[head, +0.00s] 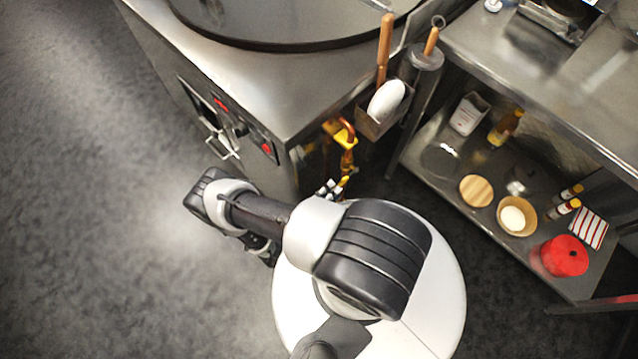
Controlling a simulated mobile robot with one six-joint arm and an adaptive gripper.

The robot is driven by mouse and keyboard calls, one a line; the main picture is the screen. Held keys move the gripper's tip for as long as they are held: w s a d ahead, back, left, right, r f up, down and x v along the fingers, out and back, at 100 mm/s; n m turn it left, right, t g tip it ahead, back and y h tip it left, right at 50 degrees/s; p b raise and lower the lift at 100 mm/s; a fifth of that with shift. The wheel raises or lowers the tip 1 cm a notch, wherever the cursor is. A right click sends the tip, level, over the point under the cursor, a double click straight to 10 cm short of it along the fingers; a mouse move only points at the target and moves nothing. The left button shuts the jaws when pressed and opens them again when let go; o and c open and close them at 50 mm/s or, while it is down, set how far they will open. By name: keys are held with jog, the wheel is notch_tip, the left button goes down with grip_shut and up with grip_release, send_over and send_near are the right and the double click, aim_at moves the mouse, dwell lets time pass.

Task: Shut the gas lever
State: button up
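The yellow gas lever (341,132) and its yellow valve fittings stand out from the right side of the steel tandoor cabinet, in the upper middle of the head view. A copper-coloured pipe bends beside the lever. Part of the yellow line runs down behind my arm. A small black and grey part that looks like the end of my gripper (329,188) shows just above my arm's large shoulder joint. It is below the lever in the picture. My arm hides most of it, so its fingers and any contact with the yellow fittings cannot be made out.
The steel tandoor cabinet (255,92) has a front panel with red markings. A holder (378,122) with a white pad and wooden-handled tools hangs near the lever. A steel table (545,75) with a loaded lower shelf stands right. Dark floor (90,210) is clear at left.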

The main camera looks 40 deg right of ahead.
jog(key=a, duration=1.1)
jog(key=shift+s+a, duration=0.2)
jog(key=shift+a, duration=0.05)
jog(key=shift+f, duration=0.1)
